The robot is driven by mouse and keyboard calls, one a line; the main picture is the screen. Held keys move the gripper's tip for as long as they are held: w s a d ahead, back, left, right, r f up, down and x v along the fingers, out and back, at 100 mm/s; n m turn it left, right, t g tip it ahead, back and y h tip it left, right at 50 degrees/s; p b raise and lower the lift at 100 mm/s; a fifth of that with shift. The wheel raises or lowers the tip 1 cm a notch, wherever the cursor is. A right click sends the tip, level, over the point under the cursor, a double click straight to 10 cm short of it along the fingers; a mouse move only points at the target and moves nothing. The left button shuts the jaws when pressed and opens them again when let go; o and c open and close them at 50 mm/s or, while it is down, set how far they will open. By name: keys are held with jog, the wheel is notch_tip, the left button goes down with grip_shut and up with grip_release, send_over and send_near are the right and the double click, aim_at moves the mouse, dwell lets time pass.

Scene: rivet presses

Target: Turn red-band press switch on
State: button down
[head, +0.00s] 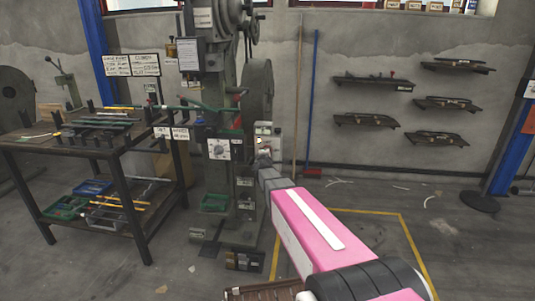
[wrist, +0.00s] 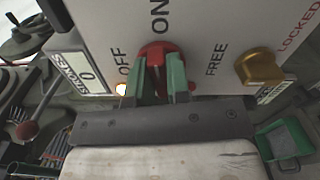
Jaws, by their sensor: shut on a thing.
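A pale switch panel carries a round red rotary switch (wrist: 155,50) in the wrist view. ON is printed above the switch and OFF to its left. My gripper (wrist: 158,72) has its two green-tipped fingers on either side of the switch's grip and is shut on it. The fingers cover part of the switch, so I cannot tell exactly where it points. A small yellow-white lamp (wrist: 121,89) glows below OFF. In the head view, my gripper (head: 265,161) reaches the small switch box (head: 268,134) on the press (head: 222,120); the switch is hidden there.
A brass knob (wrist: 259,67) sits right of the red switch, near FREE and LOCKED. A dark workbench (head: 75,143) with rods stands left of the press. Wall shelves (head: 372,81) and a blue-handled broom (head: 313,100) are behind. The floor at right is mostly open.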

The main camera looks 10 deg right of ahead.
jog(key=shift+m, duration=0.8)
jog(key=shift+f, duration=0.1)
jog(key=c, duration=1.1)
grip_release()
jog(key=shift+s, duration=0.1)
jog(key=v, duration=1)
jog(key=shift+s+a, duration=0.1)
jog(key=shift+s, duration=0.2)
jog(key=shift+m, duration=0.3)
